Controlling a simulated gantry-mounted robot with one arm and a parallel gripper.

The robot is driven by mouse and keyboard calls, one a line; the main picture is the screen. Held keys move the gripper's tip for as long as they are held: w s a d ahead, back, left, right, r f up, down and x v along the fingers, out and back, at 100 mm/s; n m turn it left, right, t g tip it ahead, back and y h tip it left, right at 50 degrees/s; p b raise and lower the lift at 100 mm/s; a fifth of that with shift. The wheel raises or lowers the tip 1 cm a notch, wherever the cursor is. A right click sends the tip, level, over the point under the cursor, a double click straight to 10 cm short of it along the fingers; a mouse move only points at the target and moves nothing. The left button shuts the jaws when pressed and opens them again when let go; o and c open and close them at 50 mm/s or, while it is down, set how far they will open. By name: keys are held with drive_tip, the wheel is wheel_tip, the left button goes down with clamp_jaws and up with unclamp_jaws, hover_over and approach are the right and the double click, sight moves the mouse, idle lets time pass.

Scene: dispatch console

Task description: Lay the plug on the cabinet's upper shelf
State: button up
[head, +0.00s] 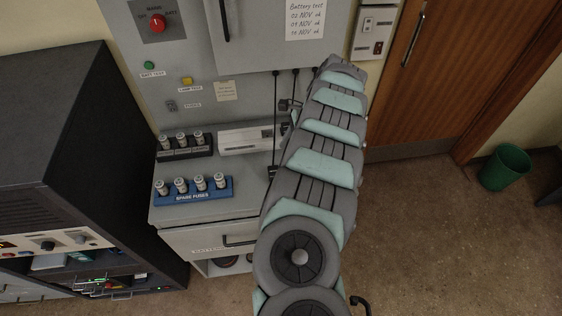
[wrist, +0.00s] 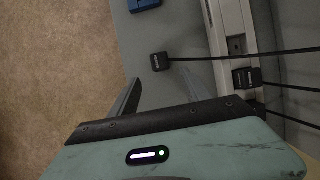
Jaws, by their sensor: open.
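A small black plug (wrist: 159,61) on a black cable shows in the wrist view, over or on the grey ledge; I cannot tell whether it touches. In the head view, a black plug (head: 272,172) hangs at a cable's lower end beside my arm. My gripper (wrist: 175,76) is open and empty, its fingertips just short of the plug, which appears between and beyond them. My arm hides the gripper in the head view. The grey cabinet (head: 188,240) has a drawer and an open compartment below it. I cannot tell which shelf is the upper one.
A second black plug (wrist: 246,78) sits at the white strip (wrist: 228,28), with more cables alongside. Fuses stand in a blue spare-fuse holder (head: 228,193) and a black block (head: 170,155) on the ledge. A dark equipment rack (head: 60,110) stands left; a green bin (head: 505,167) is right.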

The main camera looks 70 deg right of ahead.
drive_tip(key=shift+v, duration=1.75)
